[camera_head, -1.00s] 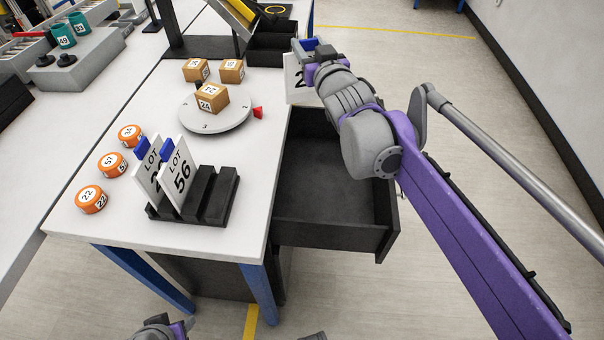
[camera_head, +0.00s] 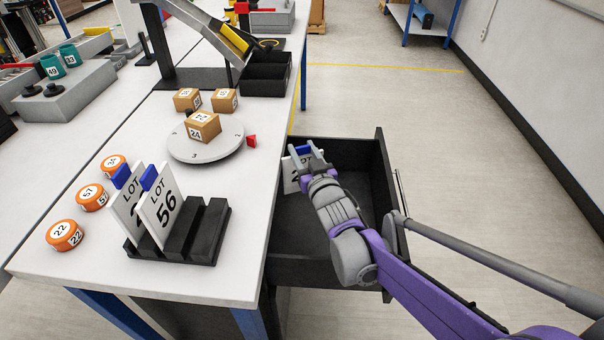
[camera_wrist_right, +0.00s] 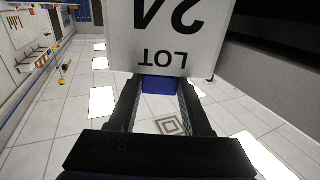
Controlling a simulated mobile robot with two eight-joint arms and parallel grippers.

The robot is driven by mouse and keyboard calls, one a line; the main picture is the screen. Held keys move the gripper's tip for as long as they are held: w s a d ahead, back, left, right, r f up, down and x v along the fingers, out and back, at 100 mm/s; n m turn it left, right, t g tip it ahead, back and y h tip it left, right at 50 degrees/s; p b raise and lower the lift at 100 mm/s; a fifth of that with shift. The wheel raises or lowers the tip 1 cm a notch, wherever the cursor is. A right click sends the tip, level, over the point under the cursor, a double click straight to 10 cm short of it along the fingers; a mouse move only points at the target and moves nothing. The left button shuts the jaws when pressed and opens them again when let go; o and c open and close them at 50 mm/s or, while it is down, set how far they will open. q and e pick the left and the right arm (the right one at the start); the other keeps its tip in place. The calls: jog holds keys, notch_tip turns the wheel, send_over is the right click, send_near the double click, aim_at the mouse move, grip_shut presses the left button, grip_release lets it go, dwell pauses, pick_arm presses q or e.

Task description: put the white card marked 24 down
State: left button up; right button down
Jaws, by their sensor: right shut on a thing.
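The white card marked 24 (camera_head: 290,178) is in my right gripper (camera_head: 304,152), which is shut on the card's blue tab. In the head view the card hangs at the open drawer (camera_head: 310,271), by its table-side edge, largely hidden by the gripper. I cannot tell whether it touches the drawer. In the right wrist view the card (camera_wrist_right: 205,40) shows "24" and "LOT" upside down, with its blue tab (camera_wrist_right: 160,85) between the fingers. My left gripper is not in view.
A black slotted rack (camera_head: 205,235) on the table (camera_head: 100,272) holds two white LOT cards, the front one marked 56 (camera_head: 160,212). Orange discs (camera_head: 65,235), a round turntable (camera_head: 205,157) with a box, and black bins (camera_head: 265,75) stand nearby. The drawer's front part is clear.

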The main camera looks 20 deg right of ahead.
aim_at(290, 178)
notch_tip(290, 178, down, 6)
jog(key=shift+f+b, duration=0.2)
jog(key=shift+b, duration=0.7)
jog(key=shift+r, duration=0.15)
jog(key=shift+f, duration=0.6)
jog(key=shift+b, duration=0.3)
jog(key=shift+c, duration=1.7)
grip_release()
